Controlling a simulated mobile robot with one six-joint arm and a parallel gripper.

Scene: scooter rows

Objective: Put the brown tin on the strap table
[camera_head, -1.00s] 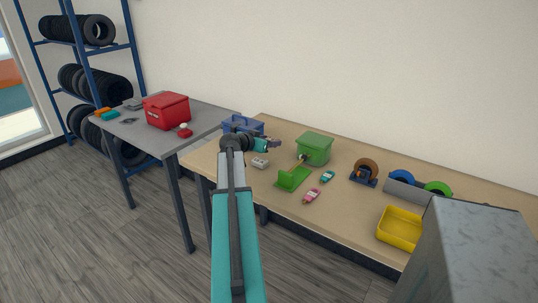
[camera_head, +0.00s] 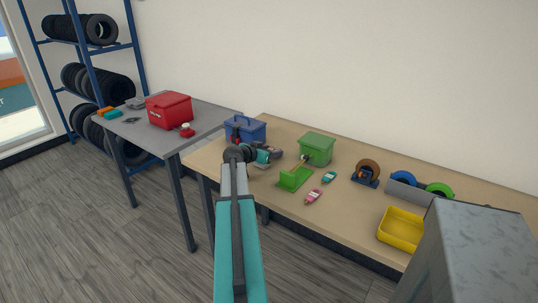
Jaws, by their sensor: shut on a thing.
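My gripper (camera_head: 275,154) is low over the left end of the wooden table (camera_head: 225,160), just in front of the blue toolbox (camera_head: 245,129). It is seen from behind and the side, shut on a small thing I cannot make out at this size. I cannot pick out a brown tin clearly; the gripper and wrist may hide it. Two tables show, the wooden one and a grey one (camera_head: 205,125) to its left; no label tells which is the strap table.
The grey table holds a red box (camera_head: 170,110) and small items. On the wooden table are a green bin (camera_head: 316,149), a green stand (camera_head: 294,180), a brown tape roll (camera_head: 367,170) and a yellow tray (camera_head: 401,230). A grey block (camera_head: 475,255) fills the lower right.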

